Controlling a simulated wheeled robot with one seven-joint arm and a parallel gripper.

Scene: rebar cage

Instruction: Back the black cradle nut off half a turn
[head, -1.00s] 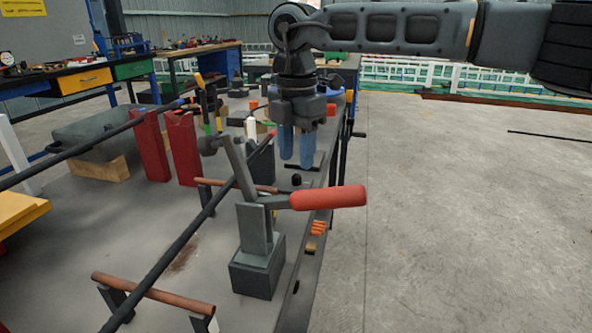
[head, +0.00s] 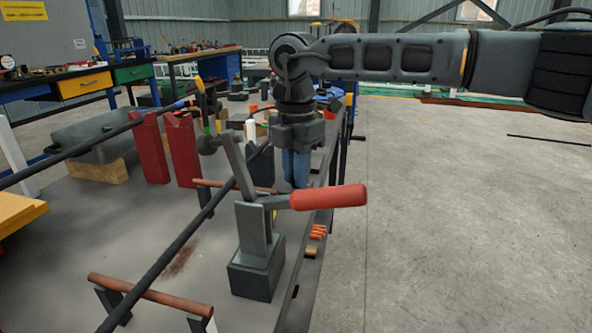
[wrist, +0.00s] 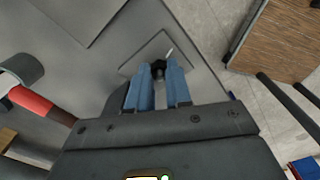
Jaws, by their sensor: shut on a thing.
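The black cradle nut (wrist: 158,65) is a small dark knob over a square grey plate (wrist: 150,55) in the wrist view. A thin pale mark lies beside it. My gripper (wrist: 159,84) points down with its two blue fingers close together, shut on the nut at their tips. In the head view my gripper (head: 297,180) is low over the right side of the bench, behind the clamp with the red handle (head: 330,197). The nut is hidden there by the fingers and the clamp.
A long dark bar (head: 160,265) crosses the bench diagonally over copper-coloured rods (head: 150,292). Two red uprights (head: 184,149) stand at the left. Orange pieces (head: 317,231) lie near the bench's right edge. Open concrete floor (head: 460,220) is to the right.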

